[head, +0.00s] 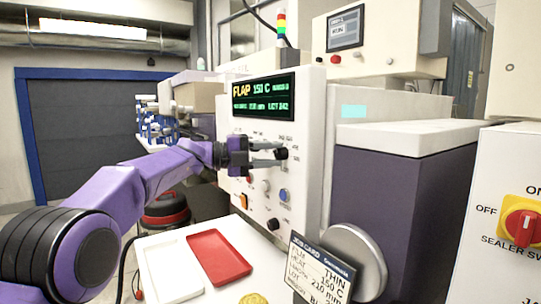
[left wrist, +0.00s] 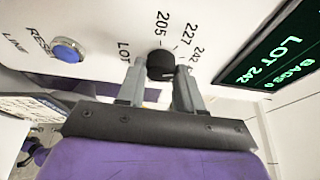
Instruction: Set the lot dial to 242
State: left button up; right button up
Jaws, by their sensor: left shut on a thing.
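The lot dial (left wrist: 160,66) is a small black knob on the white machine panel, with the labels 205, 227 and 242 printed around it. It also shows in the head view (head: 281,153). My left gripper (head: 270,154) reaches it from the left, and in the left wrist view its two grey fingertips (left wrist: 159,80) are shut on the knob, one on each side. I cannot make out the knob's pointer mark. The green-lettered display (head: 263,97) sits above the dial; in the left wrist view it (left wrist: 275,55) reads LOT 242. My right gripper is not in view.
A blue reset button (left wrist: 67,50) lies close to the dial. Other knobs and buttons sit lower on the panel. A job card (head: 320,272) stands in front at the lower right. A red tray (head: 219,257) and a white tray (head: 170,268) lie on the table below.

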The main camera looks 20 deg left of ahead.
pick_arm(q)
jog(key=o, duration=1)
jog(key=shift+o, duration=0.2)
jog(key=shift+a, duration=0.1)
jog(key=shift+a, duration=0.2)
jog(key=b+v, duration=0.2)
jog(key=v, duration=0.8)
jog(key=shift+b, duration=0.35)
jog(key=shift+a, duration=0.1)
